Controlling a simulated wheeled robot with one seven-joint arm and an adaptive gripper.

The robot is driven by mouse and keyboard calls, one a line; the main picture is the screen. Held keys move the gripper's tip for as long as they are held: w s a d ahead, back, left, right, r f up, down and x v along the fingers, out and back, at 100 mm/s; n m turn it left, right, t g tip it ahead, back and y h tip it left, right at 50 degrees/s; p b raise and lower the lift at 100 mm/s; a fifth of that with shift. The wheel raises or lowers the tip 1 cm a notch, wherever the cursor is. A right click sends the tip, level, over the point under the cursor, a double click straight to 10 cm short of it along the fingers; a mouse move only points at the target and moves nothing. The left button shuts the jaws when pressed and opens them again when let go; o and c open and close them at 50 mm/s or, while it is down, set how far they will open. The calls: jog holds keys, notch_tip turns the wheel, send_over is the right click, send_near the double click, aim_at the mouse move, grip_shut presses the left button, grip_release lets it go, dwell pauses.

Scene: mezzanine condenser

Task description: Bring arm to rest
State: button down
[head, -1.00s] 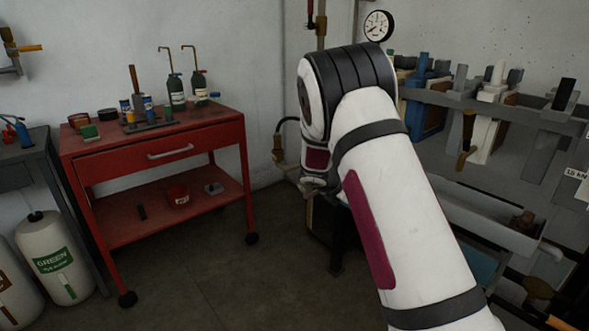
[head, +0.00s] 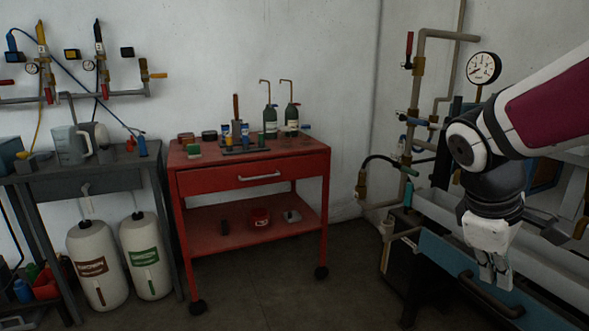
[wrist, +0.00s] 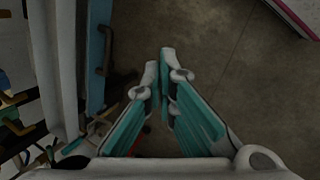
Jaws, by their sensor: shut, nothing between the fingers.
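My gripper (head: 494,275) hangs from my arm at the right of the head view, pointing down in front of the blue-edged bench (head: 447,256). In the wrist view my gripper (wrist: 160,58) has its two teal-padded fingers close together at the tips, with nothing between them. Below the fingers the wrist view shows bare floor (wrist: 215,80). The bench's blue front (wrist: 97,55) runs along the left of that view, apart from the fingers.
A red cart (head: 250,167) with bottles and small items stands mid-picture. A grey table (head: 85,182) with a jug is at left, two white canisters below it. A gauge (head: 483,68) and pipes are at the back right. Floor before the cart is clear.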

jog(key=s+a+m+y, duration=0.1)
jog(key=s+a+m, duration=0.1)
jog(key=s+a, duration=0.35)
jog(key=s+a+f+m+y, duration=0.1)
jog(key=s+a+m+y, duration=0.15)
jog(key=s, duration=0.65)
jog(key=s+a+m+y, duration=0.1)
jog(key=s+a+m, duration=0.25)
jog(key=s, duration=0.35)
notch_tip(320, 180, up, 20)
jog(key=n+t+p, duration=0.1)
jog(key=t+p, duration=0.2)
jog(key=p, duration=1.5)
jog(key=shift+a+r+p, duration=0.15)
jog(key=shift+a+p, duration=0.15)
jog(key=shift+p, duration=0.05)
jog(key=shift+w+d, duration=0.1)
